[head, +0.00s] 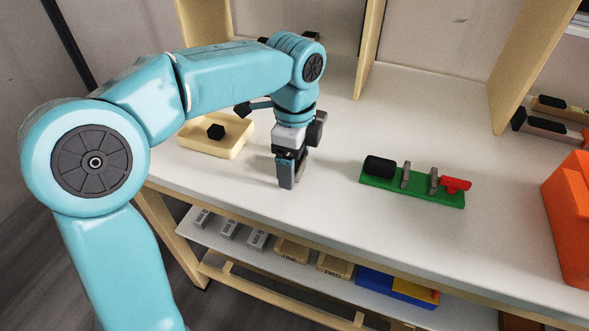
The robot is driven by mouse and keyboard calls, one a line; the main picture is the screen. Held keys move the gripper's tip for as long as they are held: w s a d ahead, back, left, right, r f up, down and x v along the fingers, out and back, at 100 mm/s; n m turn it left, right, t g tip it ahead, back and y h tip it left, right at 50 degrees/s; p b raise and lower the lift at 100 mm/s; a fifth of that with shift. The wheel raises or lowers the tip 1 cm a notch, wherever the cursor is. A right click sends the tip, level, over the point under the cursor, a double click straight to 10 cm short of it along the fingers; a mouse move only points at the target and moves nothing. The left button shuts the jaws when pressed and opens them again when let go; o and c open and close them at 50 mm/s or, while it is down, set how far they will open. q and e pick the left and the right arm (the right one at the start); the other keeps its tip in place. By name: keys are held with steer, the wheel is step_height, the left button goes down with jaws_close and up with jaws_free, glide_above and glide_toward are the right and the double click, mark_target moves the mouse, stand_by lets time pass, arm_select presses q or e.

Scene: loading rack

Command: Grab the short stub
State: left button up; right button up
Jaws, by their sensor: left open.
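A cream tray (238,147) sits on the white tabletop at the left, with a short black block (215,131) on it. The block may be the short stub; I cannot tell for sure. Another dark piece (242,110) shows at the tray's back right, partly beside my arm. My left gripper (288,180) points down over the tabletop, right of the tray and apart from it. It is open, and I see nothing between its fingers. My right gripper is out of view.
A green board (415,190) with a black cylinder (379,166), two grey posts and a red piece (455,184) lies right of the gripper. An orange bin (572,225) stands at the right edge. Wooden uprights rise behind. The tabletop between is clear.

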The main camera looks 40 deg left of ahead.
arm_select(q)
steer(key=shift+s, duration=0.1)
steer(key=shift+c, duration=0.3)
steer(key=shift+f, duration=0.1)
steer(key=c, duration=1)
steer(key=shift+c, duration=0.2)
